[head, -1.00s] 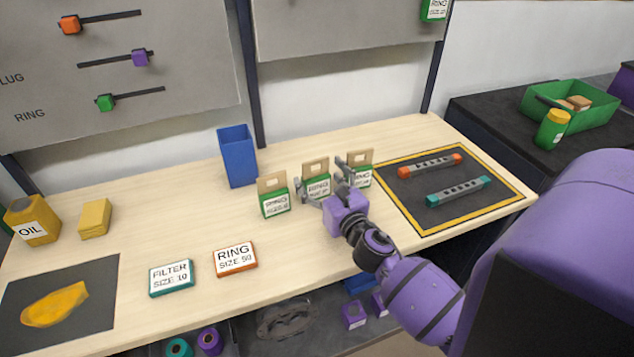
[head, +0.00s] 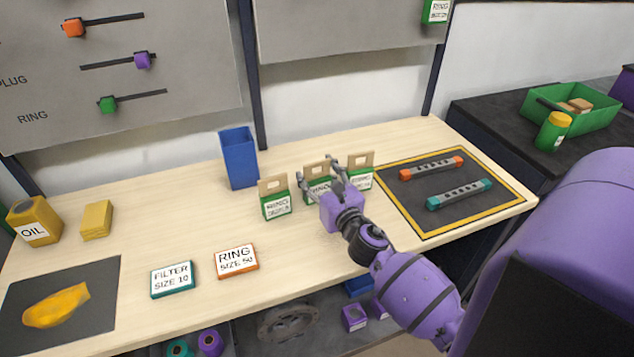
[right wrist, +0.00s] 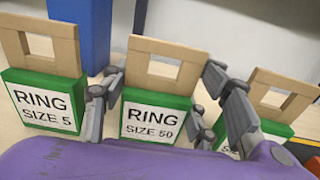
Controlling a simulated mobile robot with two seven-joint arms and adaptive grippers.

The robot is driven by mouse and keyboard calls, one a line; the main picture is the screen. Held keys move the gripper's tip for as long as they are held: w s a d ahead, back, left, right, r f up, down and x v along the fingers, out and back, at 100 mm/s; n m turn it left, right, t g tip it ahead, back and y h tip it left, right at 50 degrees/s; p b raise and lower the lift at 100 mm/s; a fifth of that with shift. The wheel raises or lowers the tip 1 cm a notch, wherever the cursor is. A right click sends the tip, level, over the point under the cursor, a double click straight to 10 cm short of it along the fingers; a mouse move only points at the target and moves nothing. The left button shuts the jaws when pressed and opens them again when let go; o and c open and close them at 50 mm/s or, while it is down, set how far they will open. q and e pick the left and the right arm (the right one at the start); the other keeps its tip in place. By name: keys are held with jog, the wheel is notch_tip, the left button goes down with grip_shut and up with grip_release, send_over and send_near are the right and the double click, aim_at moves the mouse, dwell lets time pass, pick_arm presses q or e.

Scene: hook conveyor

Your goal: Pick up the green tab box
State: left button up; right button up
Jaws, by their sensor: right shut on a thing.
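Three green tab boxes with tan hang tabs stand in a row on the table. The left one (head: 276,205) reads RING SIZE 5 in the right wrist view (right wrist: 44,102). The middle one (head: 317,188) reads RING SIZE 50 in the right wrist view (right wrist: 157,120). The right one (head: 361,177) is partly hidden by a finger in the right wrist view (right wrist: 270,128). My right gripper (head: 325,178) has its fingers on both sides of the middle box and is shut on it. The box stands upright, at about table height. My left gripper is out of view.
A blue bin (head: 238,158) stands behind the left box. A dark mat with a yellow border (head: 450,232) lies to the right, with an orange-ended and a teal-ended bar. Flat FILTER (head: 172,279) and RING (head: 236,260) boxes lie at the front. The neighbouring tab boxes are close.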

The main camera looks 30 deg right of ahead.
aim_at(318, 165)
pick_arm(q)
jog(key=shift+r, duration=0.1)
pick_arm(e)
jog(key=shift+r, duration=0.15)
jog(key=shift+r, duration=0.25)
notch_tip(318, 165, up, 3)
jog(key=shift+f+p, duration=0.1)
jog(key=shift+p, duration=0.45)
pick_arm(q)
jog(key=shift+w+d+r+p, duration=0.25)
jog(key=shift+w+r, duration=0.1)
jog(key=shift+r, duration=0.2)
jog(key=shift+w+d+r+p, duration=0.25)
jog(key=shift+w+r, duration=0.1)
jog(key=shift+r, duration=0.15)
pick_arm(e)
jog(key=s+a+r, duration=0.3)
jog(key=s+r, duration=0.6)
jog(key=s, duration=0.4)
jog(key=shift+s+r, duration=0.2)
jog(key=shift+s, duration=0.15)
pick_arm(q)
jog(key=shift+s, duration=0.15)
